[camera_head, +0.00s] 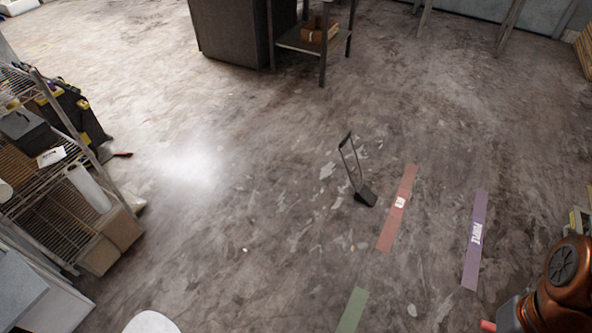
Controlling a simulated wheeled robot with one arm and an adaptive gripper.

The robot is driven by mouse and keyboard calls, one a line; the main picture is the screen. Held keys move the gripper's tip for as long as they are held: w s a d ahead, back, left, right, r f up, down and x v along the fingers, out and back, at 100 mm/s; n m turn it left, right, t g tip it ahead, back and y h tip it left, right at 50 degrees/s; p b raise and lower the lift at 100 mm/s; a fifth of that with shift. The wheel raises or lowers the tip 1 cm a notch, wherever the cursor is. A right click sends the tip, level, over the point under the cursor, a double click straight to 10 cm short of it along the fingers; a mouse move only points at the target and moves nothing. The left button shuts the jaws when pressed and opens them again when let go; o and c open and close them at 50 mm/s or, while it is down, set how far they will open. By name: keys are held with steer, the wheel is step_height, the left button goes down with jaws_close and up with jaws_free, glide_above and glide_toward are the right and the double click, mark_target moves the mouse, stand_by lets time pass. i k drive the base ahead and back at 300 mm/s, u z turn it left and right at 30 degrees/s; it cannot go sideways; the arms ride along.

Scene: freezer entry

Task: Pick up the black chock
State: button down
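The black chock (365,196) lies on the floor right of the middle of the head view. It is a small dark block with a tall thin loop handle that rises from it and leans to the left. It stands just left of a red floor strip, apart from it. My gripper is not in view. Only a copper-coloured part of my arm shows at the lower right edge, well away from the chock.
A red strip (389,230), a purple strip (474,240) and a green strip (352,312) mark the floor. A loaded wire shelf (48,215) stands at the left. A dark cabinet (230,30) and a table (300,40) stand at the back.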

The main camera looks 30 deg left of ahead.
mark_target(364, 194)
steer(key=u, duration=0.85)
steer(key=i, duration=0.25)
steer(key=u, duration=0.95)
steer(key=i, duration=1.15)
steer(key=u, duration=0.35)
steer(key=i, duration=1.15)
steer(key=z, duration=0.95)
steer(key=i, duration=0.6)
steer(key=z, duration=0.55)
